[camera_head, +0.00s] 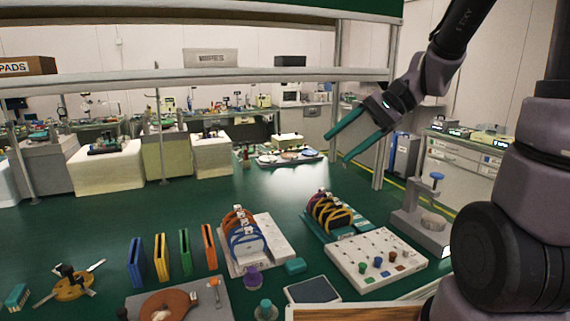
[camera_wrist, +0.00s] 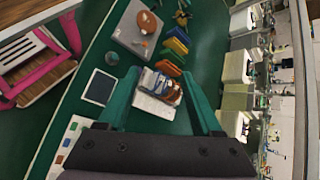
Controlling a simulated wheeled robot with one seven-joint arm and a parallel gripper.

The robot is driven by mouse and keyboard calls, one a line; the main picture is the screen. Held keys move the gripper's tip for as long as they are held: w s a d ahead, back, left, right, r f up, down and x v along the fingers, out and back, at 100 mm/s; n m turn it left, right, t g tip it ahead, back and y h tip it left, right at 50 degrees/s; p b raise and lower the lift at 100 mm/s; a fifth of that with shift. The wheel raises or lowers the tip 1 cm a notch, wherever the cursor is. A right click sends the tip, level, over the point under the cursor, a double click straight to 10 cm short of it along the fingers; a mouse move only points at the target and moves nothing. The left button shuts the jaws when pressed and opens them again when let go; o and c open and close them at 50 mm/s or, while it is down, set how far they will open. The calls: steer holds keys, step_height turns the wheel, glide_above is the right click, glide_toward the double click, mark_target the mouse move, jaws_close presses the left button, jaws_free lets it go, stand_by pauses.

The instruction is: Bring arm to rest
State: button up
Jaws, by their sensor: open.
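My gripper (camera_head: 336,143) has two teal fingers and hangs in the air at the upper right of the head view. Its fingers are spread apart with nothing between them. My arm comes down to it from the upper right. In the wrist view the two fingers of my gripper (camera_wrist: 166,96) show wide apart, pointing out over the bench. The white rack of blue and orange rings (camera_wrist: 158,92) shows between them, well beyond the fingertips. The gripper touches nothing that I can see.
The green bench (camera_head: 200,215) holds a ring rack (camera_head: 245,245), a second rack (camera_head: 331,216), a white board with coloured pegs (camera_head: 375,258), upright coloured plates (camera_head: 184,252) and a stand with a blue knob (camera_head: 424,215). A shelf rail (camera_head: 180,77) crosses behind. A pink-framed chair (camera_wrist: 45,55) stands beside the bench.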

steer(key=s+d+r+n+t+h, duration=0.3)
steer(key=s+d+r+t+h, duration=0.3)
steer(key=d, duration=0.6)
step_height(320, 180, up, 3)
steer(key=shift+f+t+h, duration=0.15)
steer(key=shift+t+h, duration=0.75)
steer(key=shift+h, duration=0.1)
